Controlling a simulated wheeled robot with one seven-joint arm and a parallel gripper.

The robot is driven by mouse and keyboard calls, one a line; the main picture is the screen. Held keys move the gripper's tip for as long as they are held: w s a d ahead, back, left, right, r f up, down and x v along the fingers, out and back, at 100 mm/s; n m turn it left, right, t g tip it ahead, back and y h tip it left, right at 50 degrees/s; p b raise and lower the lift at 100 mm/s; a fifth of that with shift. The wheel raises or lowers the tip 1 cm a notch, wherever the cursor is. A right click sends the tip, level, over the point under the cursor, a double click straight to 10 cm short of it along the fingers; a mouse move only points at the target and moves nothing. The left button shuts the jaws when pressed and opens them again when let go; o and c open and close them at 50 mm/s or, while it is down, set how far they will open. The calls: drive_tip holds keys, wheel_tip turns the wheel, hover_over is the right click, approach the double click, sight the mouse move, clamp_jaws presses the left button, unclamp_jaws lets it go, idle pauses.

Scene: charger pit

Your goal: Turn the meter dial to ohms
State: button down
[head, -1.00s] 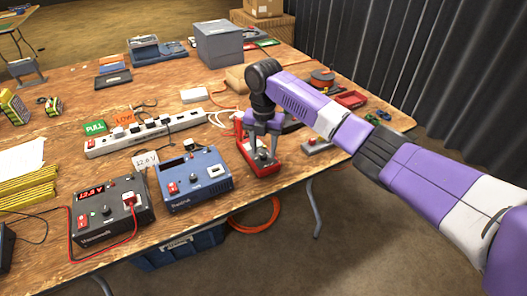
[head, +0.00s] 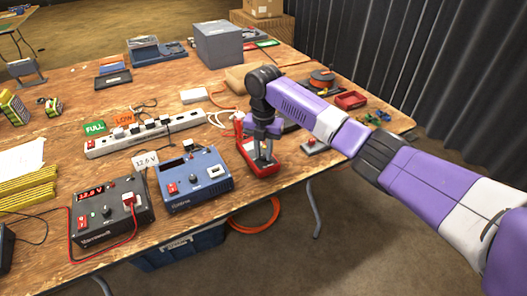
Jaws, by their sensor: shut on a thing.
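The red meter (head: 271,170) lies on the wooden table near its front edge, right of the blue charger. My gripper (head: 264,160) points down over the meter's face. Its fingers are close together and shut on the meter dial, which they hide almost wholly. The dial's pointer and its marks cannot be read from here.
A blue charger (head: 195,180) stands just left of the meter, and a black charger (head: 110,212) reading about 12.6 stands farther left. A white power strip (head: 146,133) lies behind them. A small grey device (head: 314,145) lies to the right. Table edge (head: 290,180) is close in front.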

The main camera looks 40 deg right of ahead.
drive_tip(key=shift+r, duration=0.1)
drive_tip(key=shift+r+m+p, duration=0.15)
drive_tip(key=shift+m+p, duration=0.85)
drive_tip(key=shift+p, duration=0.15)
drive_tip(key=m+p, duration=0.3)
drive_tip(key=shift+m, duration=0.3)
drive_tip(key=m+p, duration=0.4)
drive_tip(key=m, duration=0.2)
drive_tip(key=m+p, duration=0.2)
drive_tip(key=m, duration=0.3)
drive_tip(key=shift+m+p, duration=0.35)
drive_tip(key=shift+m, duration=0.05)
drive_tip(key=m+p, duration=0.1)
drive_tip(key=m, duration=0.5)
drive_tip(key=shift+m, duration=0.3)
drive_tip(key=c, duration=1.2)
unclamp_jaws()
drive_tip(key=shift+f, duration=0.2)
